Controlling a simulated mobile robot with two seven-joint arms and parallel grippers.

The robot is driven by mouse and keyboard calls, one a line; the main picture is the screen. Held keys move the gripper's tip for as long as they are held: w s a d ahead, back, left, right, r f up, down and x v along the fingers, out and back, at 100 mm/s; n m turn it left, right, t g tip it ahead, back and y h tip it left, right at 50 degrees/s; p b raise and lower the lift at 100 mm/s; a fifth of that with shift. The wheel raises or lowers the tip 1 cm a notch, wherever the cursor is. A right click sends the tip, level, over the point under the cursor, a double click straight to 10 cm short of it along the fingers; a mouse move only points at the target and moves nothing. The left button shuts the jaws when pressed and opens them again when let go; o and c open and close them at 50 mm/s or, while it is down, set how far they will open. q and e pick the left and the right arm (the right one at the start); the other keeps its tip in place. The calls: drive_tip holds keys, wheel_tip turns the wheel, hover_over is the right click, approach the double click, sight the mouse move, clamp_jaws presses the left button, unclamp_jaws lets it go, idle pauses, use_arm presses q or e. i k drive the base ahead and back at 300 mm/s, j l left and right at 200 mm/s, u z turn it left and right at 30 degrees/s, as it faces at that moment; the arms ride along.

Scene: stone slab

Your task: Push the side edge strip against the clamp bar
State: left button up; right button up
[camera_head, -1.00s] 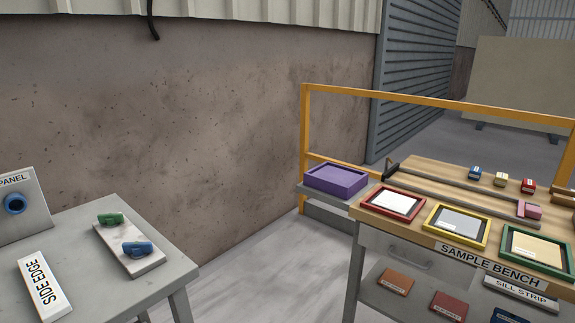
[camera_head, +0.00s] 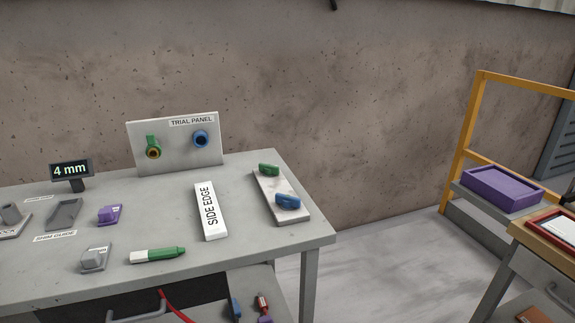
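A white block labelled SIDE EDGE (camera_head: 210,210) lies on the grey table. To its right lies a pale marbled strip (camera_head: 267,190), apart from the block. A green piece (camera_head: 269,170) and a blue piece (camera_head: 288,202) sit on top of this strip. I cannot tell from the label alone whether the marbled strip or the labelled block is the side edge strip. I do not make out a clamp bar in the current view. Neither of my grippers is in view.
The grey table (camera_head: 320,232) also holds a trial panel (camera_head: 177,155), a 4 mm display (camera_head: 70,170), a purple piece (camera_head: 109,214) and a green-white marker (camera_head: 158,255). Floor is clear right of it, before a purple tray (camera_head: 500,190) and yellow rail (camera_head: 463,150).

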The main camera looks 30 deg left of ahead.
sight(209, 207)
drive_tip(key=u, duration=1.5)
drive_tip(key=j, duration=1.95)
drive_tip(key=i, duration=0.05)
